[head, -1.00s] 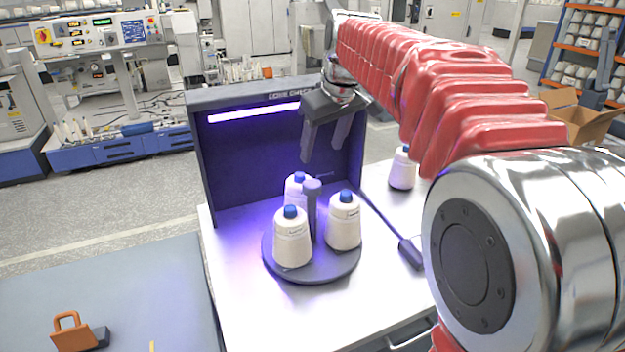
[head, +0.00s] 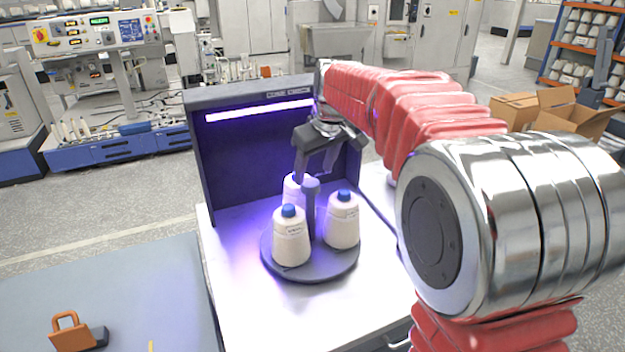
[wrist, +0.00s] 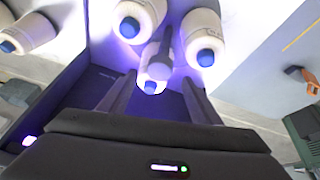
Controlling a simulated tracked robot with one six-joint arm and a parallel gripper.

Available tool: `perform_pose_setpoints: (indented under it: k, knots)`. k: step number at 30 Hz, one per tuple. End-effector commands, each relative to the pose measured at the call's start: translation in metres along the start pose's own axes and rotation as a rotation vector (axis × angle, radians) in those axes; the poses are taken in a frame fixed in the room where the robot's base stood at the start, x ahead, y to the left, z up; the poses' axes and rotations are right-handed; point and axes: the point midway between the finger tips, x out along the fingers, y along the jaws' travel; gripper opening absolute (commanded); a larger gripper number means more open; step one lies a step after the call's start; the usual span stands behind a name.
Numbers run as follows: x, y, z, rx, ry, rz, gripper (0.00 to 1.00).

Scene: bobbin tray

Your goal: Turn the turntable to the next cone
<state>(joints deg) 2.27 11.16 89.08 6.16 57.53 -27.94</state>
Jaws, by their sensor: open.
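The round dark turntable (head: 312,270) stands on the white bench in front of the dark booth. It carries white cones with blue tips: one front left (head: 291,245), one at right (head: 342,225) and one at the back (head: 293,190), partly hidden. A grey post with a rounded knob (head: 311,186) rises from its middle. My gripper (head: 314,174) is open and empty, pointing down just above and behind the knob. In the wrist view the knob (wrist: 158,68) and the back cone's blue tip (wrist: 151,88) show between the fingers, with no clear contact.
The booth (head: 235,165) with a lit purple lamp (head: 255,111) closes off the back. Another cone lies off the turntable in the wrist view (wrist: 30,32). An orange padlock-shaped thing (head: 70,335) sits on the grey-blue surface at left. The bench front is clear.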

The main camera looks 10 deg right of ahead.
Motion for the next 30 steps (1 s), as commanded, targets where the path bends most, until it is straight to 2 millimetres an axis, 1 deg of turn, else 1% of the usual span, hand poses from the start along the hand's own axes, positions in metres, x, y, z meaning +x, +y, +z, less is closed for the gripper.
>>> perform_pose_setpoints:
  k: [1,3,9,13,21,23,30]
  knots:
    - [0.009,0.0,0.0,0.0,-0.002,-0.001,0.58]
    - [0.02,-0.001,0.0,0.0,-0.002,-0.001,0.58]
    - [0.043,-0.001,0.0,-0.001,-0.001,-0.001,0.58]
    - [0.049,-0.001,0.0,-0.001,0.0,0.0,0.58]
    - [0.05,-0.001,0.0,-0.001,0.001,0.0,0.58]
    - [0.05,-0.001,0.0,-0.001,0.001,0.0,0.54]
    - [0.049,-0.001,-0.001,-0.002,0.001,0.0,0.37]
